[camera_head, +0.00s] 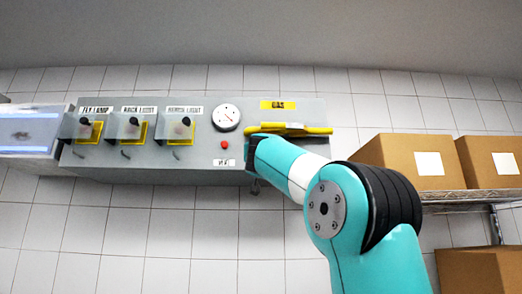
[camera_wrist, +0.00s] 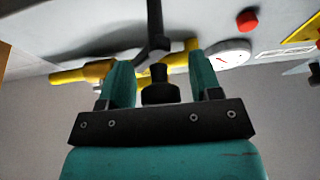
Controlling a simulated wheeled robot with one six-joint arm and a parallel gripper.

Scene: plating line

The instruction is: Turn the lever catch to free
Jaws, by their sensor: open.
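A long yellow bar handle (camera_head: 315,131) lies level on the grey panel under the yellow GAS label. In the wrist view the yellow bar (camera_wrist: 80,75) runs behind my fingers. A dark narrow lever (camera_wrist: 155,30) comes down from the top between them; it looks like the lever catch, but I cannot tell its setting. My gripper (camera_wrist: 161,68) is open, with its two teal fingers apart on either side of the lever's lower end. I cannot tell whether either finger touches it. In the head view my arm hides most of the gripper and the lever.
The panel (camera_head: 70,160) also carries a round gauge (camera_head: 227,117), a red button (camera_head: 225,145) and several labelled switches under clear covers to the left. A screen (camera_head: 30,132) is at far left. Cardboard boxes (camera_head: 395,155) stand on a wire shelf at right, close to my arm.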

